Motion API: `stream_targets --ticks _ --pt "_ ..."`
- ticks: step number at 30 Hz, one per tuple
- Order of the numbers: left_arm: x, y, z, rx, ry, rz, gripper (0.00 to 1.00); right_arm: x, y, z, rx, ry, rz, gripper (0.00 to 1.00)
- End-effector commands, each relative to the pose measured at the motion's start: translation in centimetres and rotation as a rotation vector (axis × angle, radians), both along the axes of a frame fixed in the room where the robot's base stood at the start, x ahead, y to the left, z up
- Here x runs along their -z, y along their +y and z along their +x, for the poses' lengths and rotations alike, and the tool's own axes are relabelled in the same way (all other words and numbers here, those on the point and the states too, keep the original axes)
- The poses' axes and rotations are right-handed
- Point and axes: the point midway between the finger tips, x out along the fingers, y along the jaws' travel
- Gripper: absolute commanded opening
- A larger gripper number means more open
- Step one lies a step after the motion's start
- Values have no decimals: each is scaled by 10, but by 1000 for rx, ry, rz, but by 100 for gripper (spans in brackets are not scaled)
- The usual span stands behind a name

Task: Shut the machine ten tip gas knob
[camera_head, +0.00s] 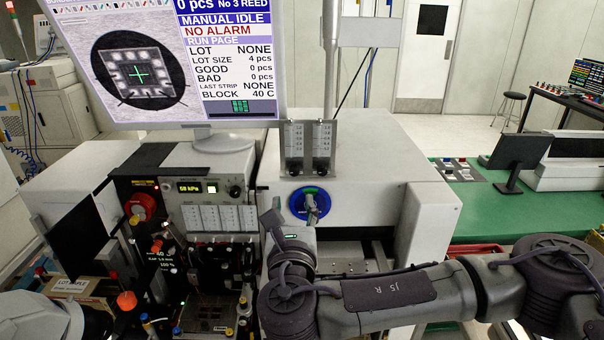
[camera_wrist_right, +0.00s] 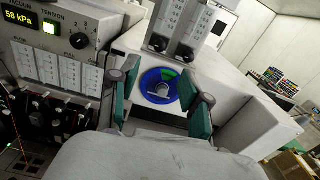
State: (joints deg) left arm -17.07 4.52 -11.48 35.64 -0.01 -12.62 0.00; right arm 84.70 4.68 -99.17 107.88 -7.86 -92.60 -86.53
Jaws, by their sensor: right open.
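A round blue dial with a green sector and a pale bar handle (camera_head: 297,203) is on the white front of the machine, below two flow meters. It also shows in the right wrist view (camera_wrist_right: 153,78), between my fingers. Two small black knobs sit at the feet of the flow meters, the left one (camera_head: 295,169) and the right one (camera_head: 320,168). I cannot tell which of these is the tip gas knob. My right gripper (camera_wrist_right: 163,107) is open and empty, its green-padded fingers on either side of the dial in the picture. Contact cannot be made out. My left gripper is out of view.
A monitor (camera_head: 230,60) stands above the machine. A control panel (camera_head: 215,188) with a gauge and switches is left of the dial. Small delicate parts crowd the bonding area (camera_head: 205,315) below. A green table (camera_head: 490,215) is at the right.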

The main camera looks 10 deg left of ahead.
Motion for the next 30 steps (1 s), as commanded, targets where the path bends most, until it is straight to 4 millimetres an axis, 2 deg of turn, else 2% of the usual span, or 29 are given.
stream_targets --ticks 1,6,15,21,30 --pt "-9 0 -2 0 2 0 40 -5 1 9 5 0 -1 47" --pt "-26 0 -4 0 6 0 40 -6 7 45 6 0 -3 47" --pt "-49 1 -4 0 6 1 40 -4 19 100 3 2 -1 47" --pt "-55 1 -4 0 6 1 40 -1 23 118 2 3 -2 47" --pt "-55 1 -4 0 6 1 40 0 23 122 2 3 -1 47"
